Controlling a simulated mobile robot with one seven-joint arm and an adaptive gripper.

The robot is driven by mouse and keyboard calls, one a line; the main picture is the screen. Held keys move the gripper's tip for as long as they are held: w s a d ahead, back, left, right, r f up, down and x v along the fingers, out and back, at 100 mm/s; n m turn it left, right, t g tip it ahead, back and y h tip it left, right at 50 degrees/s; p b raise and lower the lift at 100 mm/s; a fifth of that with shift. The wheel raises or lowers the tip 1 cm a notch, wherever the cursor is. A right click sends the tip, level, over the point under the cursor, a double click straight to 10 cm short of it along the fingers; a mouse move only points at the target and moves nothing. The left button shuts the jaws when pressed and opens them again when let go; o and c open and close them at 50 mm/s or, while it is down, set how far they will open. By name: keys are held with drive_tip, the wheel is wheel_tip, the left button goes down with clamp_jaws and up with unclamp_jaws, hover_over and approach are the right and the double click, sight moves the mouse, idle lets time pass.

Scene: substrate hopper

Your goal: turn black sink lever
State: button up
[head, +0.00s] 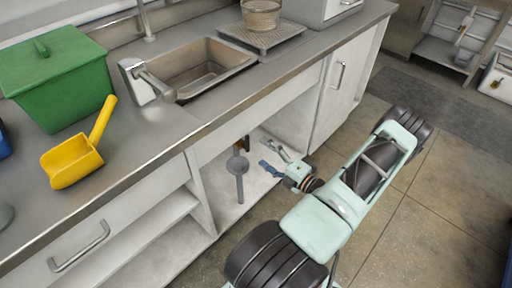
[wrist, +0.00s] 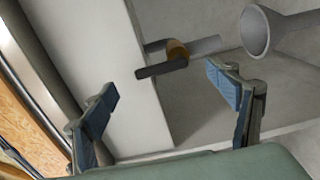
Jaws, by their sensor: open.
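The black lever (wrist: 162,69) sits on a brass-coloured valve (wrist: 177,50) on a grey pipe, against the white inner wall under the sink. In the wrist view it lies nearly level, between and beyond my fingertips. In the head view the lever (head: 247,142) is small and dark in the open cabinet, above the grey drain funnel (head: 237,164). My gripper (head: 265,153) is open and empty at the cabinet opening, right of the lever and apart from it. In the wrist view my gripper (wrist: 161,79) has its blue-padded fingers spread wide, with no visible contact.
The drain funnel (wrist: 257,32) stands close by at upper right in the wrist view. The counter (head: 205,105) with the sink (head: 205,75) overhangs the opening. A white cabinet door (head: 340,85) closes the right side. The floor (head: 440,200) around my arm is clear.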

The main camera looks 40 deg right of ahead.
drive_tip(key=s, duration=0.6)
drive_tip(key=shift+s+d, duration=0.25)
drive_tip(key=shift+s, duration=0.1)
